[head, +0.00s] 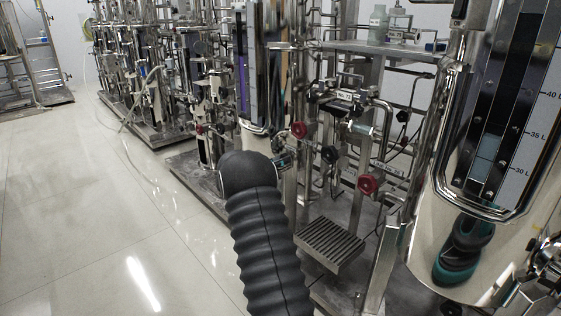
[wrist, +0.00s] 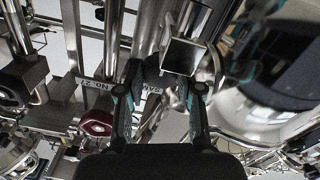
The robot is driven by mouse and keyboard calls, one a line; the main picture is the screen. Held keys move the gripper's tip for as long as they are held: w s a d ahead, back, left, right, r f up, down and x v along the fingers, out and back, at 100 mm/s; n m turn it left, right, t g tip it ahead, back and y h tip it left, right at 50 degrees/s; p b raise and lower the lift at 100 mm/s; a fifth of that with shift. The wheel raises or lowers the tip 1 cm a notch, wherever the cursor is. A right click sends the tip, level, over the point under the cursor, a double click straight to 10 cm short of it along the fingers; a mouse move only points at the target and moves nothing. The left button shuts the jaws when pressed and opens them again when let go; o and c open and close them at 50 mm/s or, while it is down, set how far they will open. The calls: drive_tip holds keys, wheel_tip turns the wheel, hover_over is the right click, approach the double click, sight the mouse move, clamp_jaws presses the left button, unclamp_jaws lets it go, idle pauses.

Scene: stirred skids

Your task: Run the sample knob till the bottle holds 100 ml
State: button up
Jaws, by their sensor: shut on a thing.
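In the wrist view my gripper (wrist: 160,82) has its two dark, teal-marked fingers closed around a dark knob-like part (wrist: 153,72). The fingers hide much of this part, so I cannot tell how far it is turned. A white label (wrist: 152,91), partly covered, shows between the fingers. In the head view my black ribbed arm hides most of the gripper, beside the steel skid. A translucent bottle (head: 378,22) stands upright on the steel shelf at the back; its level is too small to read. I see no bottle below the held part.
Red handwheels sit nearby (head: 298,130), (head: 367,184); one shows left of my fingers (wrist: 97,123). A slatted metal step (head: 333,245) is low in front. A tall sight-glass vessel (head: 510,120) stands close on the right. Open floor (head: 90,200) lies left.

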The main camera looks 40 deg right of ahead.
drive_tip(key=n+p, duration=0.4)
drive_tip(key=p, duration=0.3)
drive_tip(key=shift+p, duration=0.3)
drive_tip(key=o, duration=1.2)
drive_tip(key=shift+c, duration=0.2)
drive_tip(key=s+a, duration=0.1)
drive_tip(key=a, duration=1.1)
